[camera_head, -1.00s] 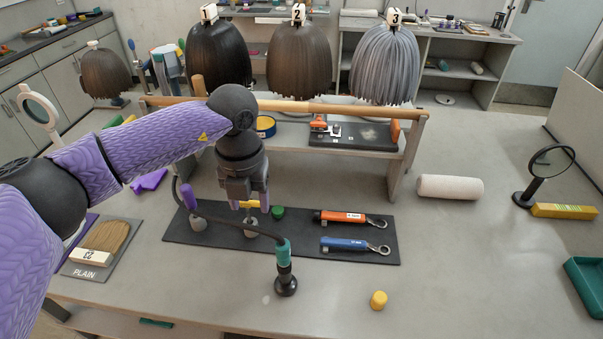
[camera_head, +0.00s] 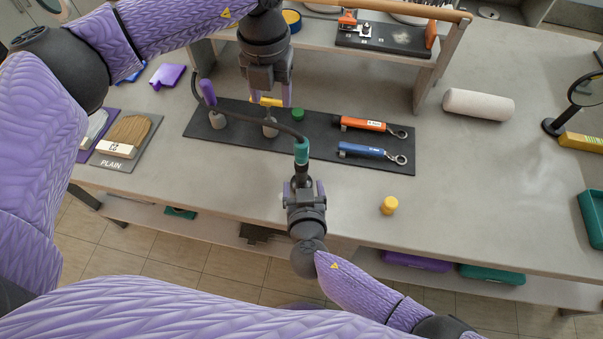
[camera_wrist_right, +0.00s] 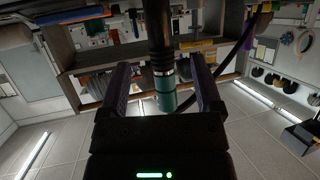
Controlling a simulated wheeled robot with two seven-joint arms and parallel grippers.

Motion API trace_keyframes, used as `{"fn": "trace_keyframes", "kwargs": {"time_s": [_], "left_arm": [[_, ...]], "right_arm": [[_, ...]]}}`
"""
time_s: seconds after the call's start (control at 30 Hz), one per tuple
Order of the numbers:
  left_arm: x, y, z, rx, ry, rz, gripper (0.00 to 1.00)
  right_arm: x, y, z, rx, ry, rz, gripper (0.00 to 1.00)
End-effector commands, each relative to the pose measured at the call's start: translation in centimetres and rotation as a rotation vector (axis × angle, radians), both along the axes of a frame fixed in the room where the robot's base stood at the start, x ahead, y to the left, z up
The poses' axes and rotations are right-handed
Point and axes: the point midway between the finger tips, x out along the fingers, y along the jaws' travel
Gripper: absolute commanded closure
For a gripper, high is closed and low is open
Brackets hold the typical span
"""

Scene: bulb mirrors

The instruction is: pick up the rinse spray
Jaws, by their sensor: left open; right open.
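The rinse spray appears to be the teal and black handpiece (camera_head: 302,152) on a dark hose, upright at the front edge of the black mat (camera_head: 230,135). My right gripper (camera_head: 303,184) is open, with a finger on each side of the handpiece's lower black part. In the right wrist view the teal section (camera_wrist_right: 165,90) and black barrel sit between the spread fingers; contact cannot be told.
An orange tool (camera_head: 365,124) and a blue tool (camera_head: 362,150) lie on the mat's right part. The table's front edge runs just below the right gripper.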

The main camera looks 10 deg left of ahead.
Motion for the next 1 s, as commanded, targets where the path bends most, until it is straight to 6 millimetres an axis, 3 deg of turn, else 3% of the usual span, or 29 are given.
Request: {"fn": "trace_keyframes", "kwargs": {"time_s": [0.17,0.3,0.63,1.0], "left_arm": [[0.0,0.0,0.0,0.0,0.0,0.0,0.41],[0.0,0.0,0.0,0.0,0.0,0.0,0.41],[0.0,0.0,0.0,0.0,0.0,0.0,0.41],[0.0,0.0,0.0,0.0,0.0,0.0,0.41]], "right_arm": [[2.9,0.8,-0.7,-0.006,-0.006,0.001,0.17],[3.9,1.3,-1.4,-0.002,0.0,0.003,0.17],[4.5,1.2,-1.6,-0.002,0.002,-0.001,0.17],[4.4,1.2,-1.6,-0.002,0.002,-0.001,0.94]]}}
